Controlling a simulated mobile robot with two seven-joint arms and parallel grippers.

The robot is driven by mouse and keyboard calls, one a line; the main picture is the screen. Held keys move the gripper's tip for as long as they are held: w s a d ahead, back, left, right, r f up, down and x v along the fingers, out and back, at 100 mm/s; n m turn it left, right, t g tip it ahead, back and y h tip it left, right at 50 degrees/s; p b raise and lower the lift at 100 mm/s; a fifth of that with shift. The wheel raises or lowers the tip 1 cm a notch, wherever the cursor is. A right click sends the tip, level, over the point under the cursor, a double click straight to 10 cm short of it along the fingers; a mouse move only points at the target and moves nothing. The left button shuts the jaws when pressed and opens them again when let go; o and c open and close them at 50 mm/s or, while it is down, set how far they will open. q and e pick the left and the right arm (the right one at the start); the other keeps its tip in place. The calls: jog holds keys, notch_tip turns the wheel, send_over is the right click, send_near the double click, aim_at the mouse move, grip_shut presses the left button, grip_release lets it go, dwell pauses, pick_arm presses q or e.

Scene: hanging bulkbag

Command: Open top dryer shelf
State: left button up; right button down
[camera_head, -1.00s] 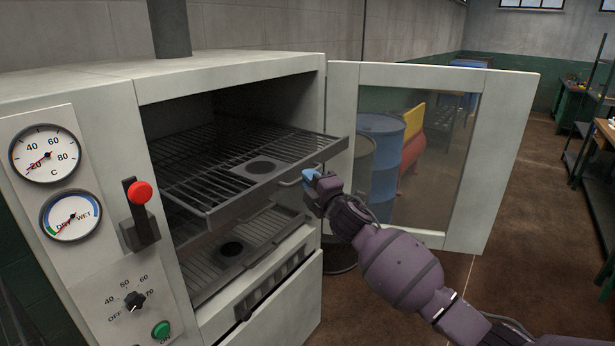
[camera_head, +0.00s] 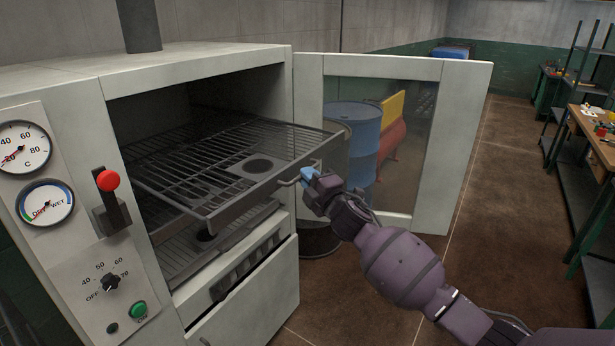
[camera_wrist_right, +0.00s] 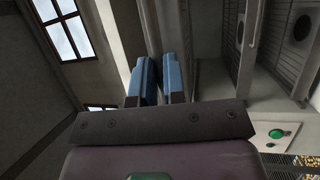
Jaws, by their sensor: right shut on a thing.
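The dryer (camera_head: 240,63) stands open at left, its windowed door (camera_head: 453,140) swung out to the right. The top shelf (camera_head: 178,193), a dark wire rack with a plate with a round hole, sticks out of the dryer opening. Its small front handle (camera_head: 287,182) is at the right part of the front edge. My right gripper (camera_head: 309,174), with blue fingertips, is shut on this handle. In the right wrist view the blue fingers (camera_wrist_right: 159,80) are close together; the grip itself is hard to see there. My left gripper is not in view.
A lower shelf (camera_head: 180,262) sits inside the dryer below. The front panel has gauges, a red-knobbed lever (camera_head: 109,182) and a green button (camera_head: 138,309). Blue drum (camera_head: 362,135) stands behind the door. Brown floor is clear to the right, up to a workbench (camera_head: 597,130).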

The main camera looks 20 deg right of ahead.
jog(key=c, duration=1.2)
grip_release()
jog(key=b+v, duration=0.1)
jog(key=v, duration=0.9)
jog(key=shift+s+d, duration=0.15)
jog(key=shift+s, duration=0.2)
jog(key=shift+f+m, duration=0.1)
jog(key=shift+m, duration=0.2)
jog(key=s+f+m+g+h, duration=0.1)
jog(key=s+f+m+g, duration=0.1)
jog(key=s+f+m, duration=0.4)
jog(key=s+d+f+m+g+h, duration=0.1)
jog(key=s+f+m, duration=0.5)
jog(key=s+f, duration=0.7)
jog(key=s+d+f+m+g+h, duration=0.1)
jog(key=s+f+m+g+h, duration=0.2)
jog(key=s+f+m, duration=0.3)
jog(key=shift+s+f+m+g, duration=0.3)
jog(key=shift+s+f+g, duration=0.5)
jog(key=shift+s+f, duration=1.4)
